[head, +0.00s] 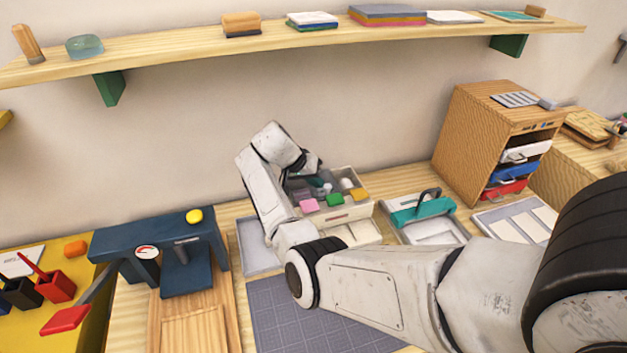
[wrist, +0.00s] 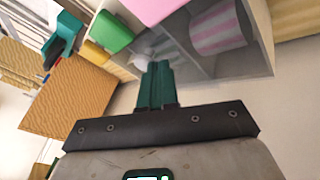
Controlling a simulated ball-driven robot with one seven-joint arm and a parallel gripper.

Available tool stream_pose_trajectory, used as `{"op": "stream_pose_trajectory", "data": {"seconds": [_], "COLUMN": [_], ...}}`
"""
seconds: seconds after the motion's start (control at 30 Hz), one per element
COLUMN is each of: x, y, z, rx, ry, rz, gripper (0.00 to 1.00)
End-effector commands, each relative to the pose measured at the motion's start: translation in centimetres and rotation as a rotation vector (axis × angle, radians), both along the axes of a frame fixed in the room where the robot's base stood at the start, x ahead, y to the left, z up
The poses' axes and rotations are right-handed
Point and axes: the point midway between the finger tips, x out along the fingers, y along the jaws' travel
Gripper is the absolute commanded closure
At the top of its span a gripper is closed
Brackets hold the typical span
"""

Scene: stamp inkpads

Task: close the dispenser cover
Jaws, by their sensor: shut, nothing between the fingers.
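The dispenser looks to be the pale wooden box (head: 348,214) at the back of the bench, with pink (head: 309,205), green (head: 335,200) and yellow (head: 359,194) blocks along its front. Its grey compartments look open from above in the wrist view (wrist: 240,66), where a pink striped roll (wrist: 216,27) lies in one. I cannot clearly make out the cover; a grey part behind the blocks is partly hidden by my arm. My gripper (wrist: 158,68) is shut and empty, its green fingertips over or just inside the compartments. Contact cannot be told.
A teal-handled holder (head: 422,210) stands right of the box, with a wooden drawer cabinet (head: 480,140) beyond. A dark blue press (head: 185,265) stands to the left. A shelf (head: 200,45) runs above along the wall. A grey gridded mat (head: 275,310) lies in front.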

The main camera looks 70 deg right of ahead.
Motion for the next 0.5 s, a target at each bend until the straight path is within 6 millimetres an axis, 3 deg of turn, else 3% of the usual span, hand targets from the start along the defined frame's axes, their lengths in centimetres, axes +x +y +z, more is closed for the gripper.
{"op": "stream_pose_trajectory", "data": {"seconds": [0.3,0.5], "x": [-5.4,-6.7], "y": [-4.5,-5.6], "z": [0.0,0.0], "rx": [0.001,0.001], "ry": [0.0,0.001], "rz": [-0.006,-0.002], "gripper": [1.0,1.0]}}
